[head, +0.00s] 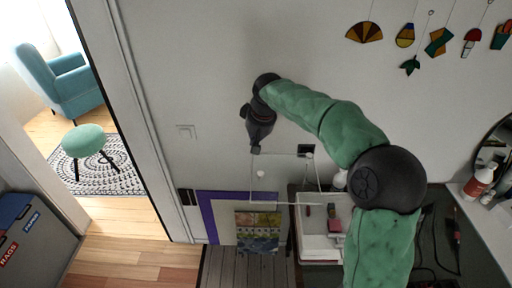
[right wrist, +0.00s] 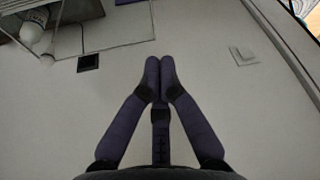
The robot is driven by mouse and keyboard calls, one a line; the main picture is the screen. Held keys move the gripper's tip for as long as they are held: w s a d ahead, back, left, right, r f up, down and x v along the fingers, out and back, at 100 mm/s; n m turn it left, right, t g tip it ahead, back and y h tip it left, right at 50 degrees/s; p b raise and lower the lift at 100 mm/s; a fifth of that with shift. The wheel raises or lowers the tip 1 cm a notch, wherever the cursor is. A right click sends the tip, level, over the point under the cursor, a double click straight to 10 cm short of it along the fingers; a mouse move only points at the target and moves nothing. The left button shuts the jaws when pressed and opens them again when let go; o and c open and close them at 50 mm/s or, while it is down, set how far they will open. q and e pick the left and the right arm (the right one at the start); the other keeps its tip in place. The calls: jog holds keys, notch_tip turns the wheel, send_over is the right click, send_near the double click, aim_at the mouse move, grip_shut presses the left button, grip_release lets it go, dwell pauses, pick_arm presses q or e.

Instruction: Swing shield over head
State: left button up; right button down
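My right arm, in green padding, reaches up from the lower right of the head view. Its dark gripper (head: 255,150) hangs in front of the pale wall. In the right wrist view my right gripper (right wrist: 160,65) has its two purple fingers together at the tips, with nothing visible between them. Nothing in view is clearly a shield or a head. A thin-edged rectangular outline (head: 289,204), perhaps a clear panel, stands below and right of the gripper; whether they touch I cannot tell. My left gripper is not in view.
A dark bench with a white tray (head: 318,251) stands below my arm. A white bottle (head: 479,183) stands at the right. Glass ornaments (head: 439,41) hang at the upper right. A light switch (head: 186,132) is on the wall. A doorway opens at the left.

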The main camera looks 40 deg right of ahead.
send_over(254, 171)
jog(key=w, duration=0.2)
notch_tip(254, 171, down, 8)
jog(key=shift+s+f+b, duration=0.35)
jog(key=shift+s, duration=0.5)
jog(key=shift+s+f+b, duration=0.3)
jog(key=shift+s+b, duration=0.05)
jog(key=shift+s, duration=0.45)
jog(key=shift+s+a, duration=0.1)
jog(key=shift+a, duration=0.05)
